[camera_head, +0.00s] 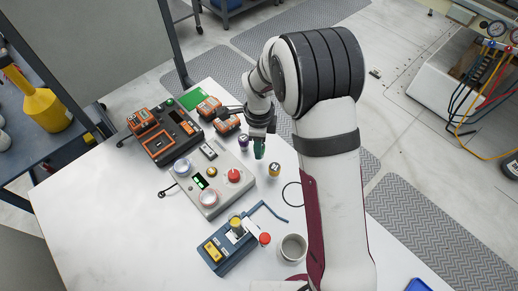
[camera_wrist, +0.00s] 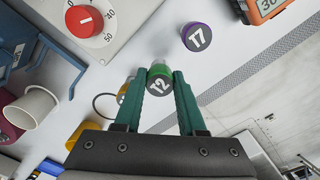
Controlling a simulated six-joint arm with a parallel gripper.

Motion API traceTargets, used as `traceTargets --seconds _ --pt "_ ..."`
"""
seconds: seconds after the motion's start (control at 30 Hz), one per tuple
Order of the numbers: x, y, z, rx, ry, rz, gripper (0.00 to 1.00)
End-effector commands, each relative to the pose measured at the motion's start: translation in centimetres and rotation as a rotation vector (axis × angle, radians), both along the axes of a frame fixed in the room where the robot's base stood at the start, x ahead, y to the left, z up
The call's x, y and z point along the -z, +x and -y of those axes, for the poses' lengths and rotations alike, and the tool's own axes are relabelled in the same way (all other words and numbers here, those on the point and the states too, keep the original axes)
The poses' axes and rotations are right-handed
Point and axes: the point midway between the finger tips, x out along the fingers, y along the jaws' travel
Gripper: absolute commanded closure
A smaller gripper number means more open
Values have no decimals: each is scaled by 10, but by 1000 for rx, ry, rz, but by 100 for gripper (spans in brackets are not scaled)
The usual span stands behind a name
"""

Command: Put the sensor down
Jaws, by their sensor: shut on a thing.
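My gripper (camera_head: 259,150) is over the white table, to the right of the grey box, pointing down. In the wrist view, its teal fingers (camera_wrist: 163,84) are shut on a green-capped sensor (camera_wrist: 158,80) marked 12. In the head view the green sensor cannot be told apart from the fingers. A purple sensor (camera_wrist: 196,37) marked 17 stands apart from the gripper; it also shows in the head view (camera_head: 243,141). A yellow sensor (camera_head: 274,169) stands just right of and below the gripper in the head view. Whether the held sensor touches the table I cannot tell.
The grey box (camera_head: 208,197) with a red knob (camera_head: 234,175) lies left of the gripper. A blue device (camera_head: 226,252), a red-capped sensor (camera_head: 265,239) and a pale cup (camera_head: 292,249) stand lower. Orange devices (camera_head: 141,121) sit behind. The table's front left (camera_head: 100,220) is clear.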

Motion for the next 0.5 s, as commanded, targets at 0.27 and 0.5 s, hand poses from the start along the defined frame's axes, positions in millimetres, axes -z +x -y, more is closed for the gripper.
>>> traceTargets --seconds 0.27,0.5 --pt "-43 -11 47 5 0 3 100" --pt "-74 -24 98 4 0 2 100"
